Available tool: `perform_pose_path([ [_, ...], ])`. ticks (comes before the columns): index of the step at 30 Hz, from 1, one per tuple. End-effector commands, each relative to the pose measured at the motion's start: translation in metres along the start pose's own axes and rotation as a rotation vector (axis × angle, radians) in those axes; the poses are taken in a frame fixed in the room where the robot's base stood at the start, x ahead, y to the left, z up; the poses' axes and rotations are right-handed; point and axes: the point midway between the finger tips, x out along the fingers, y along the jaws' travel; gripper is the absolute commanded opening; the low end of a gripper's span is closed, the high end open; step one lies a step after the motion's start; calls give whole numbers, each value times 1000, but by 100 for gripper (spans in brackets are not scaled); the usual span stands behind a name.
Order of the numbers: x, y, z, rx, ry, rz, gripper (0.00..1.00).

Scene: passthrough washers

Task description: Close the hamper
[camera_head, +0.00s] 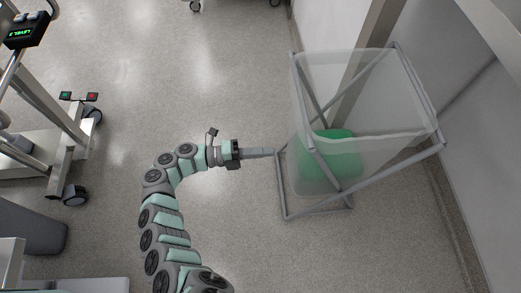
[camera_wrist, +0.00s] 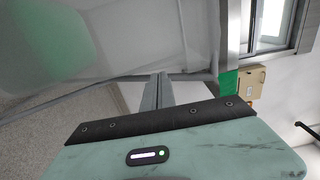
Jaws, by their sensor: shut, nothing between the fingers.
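The hamper (camera_head: 372,95) stands at the right in the head view. It has a grey tube frame and a translucent bag, with something green (camera_head: 330,157) inside low down. My gripper (camera_head: 272,153) is shut and empty, with its fingertips right at the left side of the hamper frame. I cannot tell whether they touch it. In the wrist view my shut fingers (camera_wrist: 158,92) point at a grey frame tube, with the translucent bag (camera_wrist: 130,35) behind and the green blur at upper left. I cannot make out a separate lid.
A wall runs along the hamper's right side. A wheeled stand (camera_head: 68,165) is at the far left, with a grey bin (camera_head: 30,228) below it. Cart wheels show at the top edge. The floor (camera_head: 130,90) between the stand and the hamper is clear.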

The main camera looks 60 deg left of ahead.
Motion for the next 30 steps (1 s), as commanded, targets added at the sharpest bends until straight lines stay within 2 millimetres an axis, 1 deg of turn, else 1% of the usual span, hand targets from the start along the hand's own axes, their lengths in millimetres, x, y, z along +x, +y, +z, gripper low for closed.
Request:
perform_pose_path([
  [9, 62, 2, -2, 1, 4, -3, 0],
  [15, 90, 2, -1, 0, 1, -2, 0],
  [18, 98, 1, -1, -1, 0, -3, 0],
  [21, 102, 0, -1, -2, -1, -3, 0],
  [30, 102, 0, -1, -2, -1, -2, 0],
])
